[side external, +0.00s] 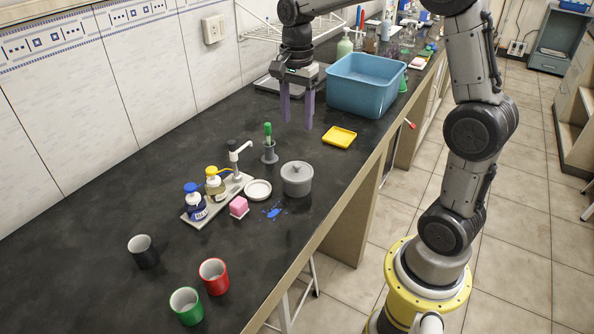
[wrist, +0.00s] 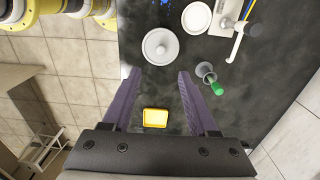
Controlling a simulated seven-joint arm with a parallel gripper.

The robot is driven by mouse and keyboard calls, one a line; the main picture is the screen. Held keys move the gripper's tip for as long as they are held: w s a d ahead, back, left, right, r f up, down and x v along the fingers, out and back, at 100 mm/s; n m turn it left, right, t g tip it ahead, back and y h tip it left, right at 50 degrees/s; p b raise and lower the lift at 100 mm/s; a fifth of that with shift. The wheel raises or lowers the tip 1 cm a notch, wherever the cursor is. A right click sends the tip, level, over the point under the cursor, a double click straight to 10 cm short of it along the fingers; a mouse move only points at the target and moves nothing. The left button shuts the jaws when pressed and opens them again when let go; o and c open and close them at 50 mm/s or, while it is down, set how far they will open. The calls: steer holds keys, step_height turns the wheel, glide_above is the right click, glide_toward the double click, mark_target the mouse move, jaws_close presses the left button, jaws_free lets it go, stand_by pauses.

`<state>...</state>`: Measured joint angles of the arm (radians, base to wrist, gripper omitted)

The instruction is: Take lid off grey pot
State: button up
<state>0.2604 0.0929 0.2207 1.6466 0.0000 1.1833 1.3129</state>
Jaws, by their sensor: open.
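The grey pot (side external: 297,184) stands on the dark bench. Its grey lid (side external: 296,170) sits on top with a small knob in the middle. In the wrist view the lid (wrist: 160,46) shows from above, beyond my fingertips and between their lines. My gripper (side external: 297,124) is open and empty, pointing down above the bench, behind the pot in the side view. Its two purple fingers also show in the wrist view (wrist: 158,76), spread wide apart. Nothing is between them at the tips.
A yellow tray (side external: 339,138) and a blue tub (side external: 366,84) are near my gripper. A green-handled brush in a grey holder (side external: 269,152), a white dish (side external: 258,190), a pink sponge (side external: 239,206) and bottles are beside the pot. Cups (side external: 214,276) stand at the front.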

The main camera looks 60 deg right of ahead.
glide_above(297, 164)
step_height(297, 164, down, 8)
steer(key=shift+s+a+r, duration=0.1)
steer(key=shift+a+r, duration=0.05)
steer(key=shift+r, duration=0.05)
steer(key=shift+f, duration=2.65)
jaws_close()
